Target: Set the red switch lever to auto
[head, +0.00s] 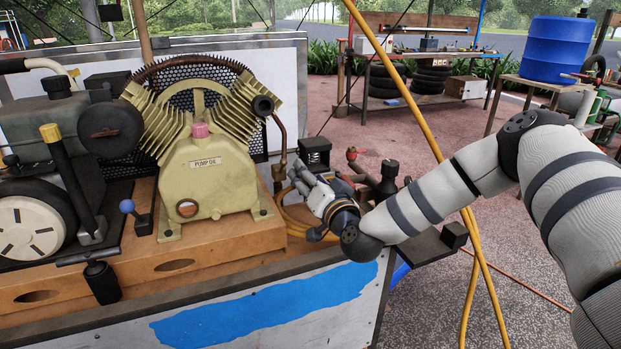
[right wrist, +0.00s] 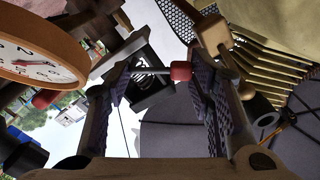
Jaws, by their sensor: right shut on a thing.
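The red switch lever (right wrist: 181,71) shows in the right wrist view as a red knob on a thin metal rod. It lies between the fingers of my right gripper (right wrist: 165,78), with the knob close against the right finger. The black switch box (right wrist: 148,88) is just behind the rod. In the head view my right gripper (head: 299,179) is at the black switch box (head: 315,152), right of the compressor pump. It is shut on the lever, which it hides there. I cannot read any auto mark. My left gripper is not in view.
The cream compressor pump (head: 205,170) stands close left of my right gripper. A round gauge (right wrist: 35,55) and a red valve knob (right wrist: 45,98) are near the hand.

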